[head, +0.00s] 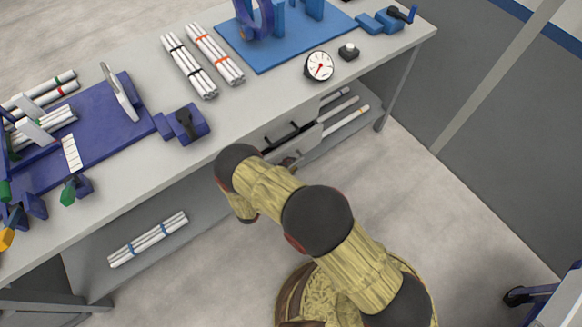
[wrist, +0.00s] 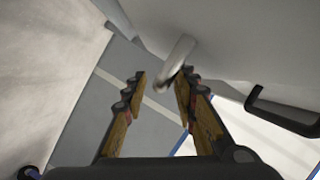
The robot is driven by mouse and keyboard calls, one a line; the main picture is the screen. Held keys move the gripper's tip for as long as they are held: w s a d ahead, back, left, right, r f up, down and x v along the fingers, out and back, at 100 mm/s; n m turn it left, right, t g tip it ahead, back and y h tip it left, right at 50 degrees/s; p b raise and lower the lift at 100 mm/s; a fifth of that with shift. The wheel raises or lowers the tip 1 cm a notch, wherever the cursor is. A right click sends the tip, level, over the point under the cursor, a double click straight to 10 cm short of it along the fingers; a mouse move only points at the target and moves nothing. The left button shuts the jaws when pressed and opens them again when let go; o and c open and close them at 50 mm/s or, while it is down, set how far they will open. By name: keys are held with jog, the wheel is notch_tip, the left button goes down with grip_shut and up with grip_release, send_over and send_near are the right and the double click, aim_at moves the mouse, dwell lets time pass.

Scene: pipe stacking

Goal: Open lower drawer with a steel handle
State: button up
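In the wrist view my gripper (wrist: 163,80) is open, with its two fingers spread. The steel handle (wrist: 181,58) sticks out from a pale drawer front (wrist: 235,35). Its near end shows between the fingertips, closer to the right finger; I cannot tell whether they touch. A black handle (wrist: 282,113) is on the right. In the head view the drawer unit (head: 308,143) is under the tabletop, with a black handle (head: 281,134) on its front. My arm hides part of the unit there, and the steel handle cannot be made out clearly.
The workbench (head: 262,95) carries pipe bundles (head: 190,66), a blue plate (head: 285,42), a dial gauge (head: 319,66) and a purple fixture (head: 95,125). Another bundle (head: 148,239) lies on the lower shelf. A table leg (head: 397,90) stands right of the drawers. Floor in front is clear.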

jog(key=shift+w+d, duration=0.2)
jog(key=shift+w, duration=0.1)
jog(key=shift+c, duration=0.4)
grip_shut()
dwell(0.4)
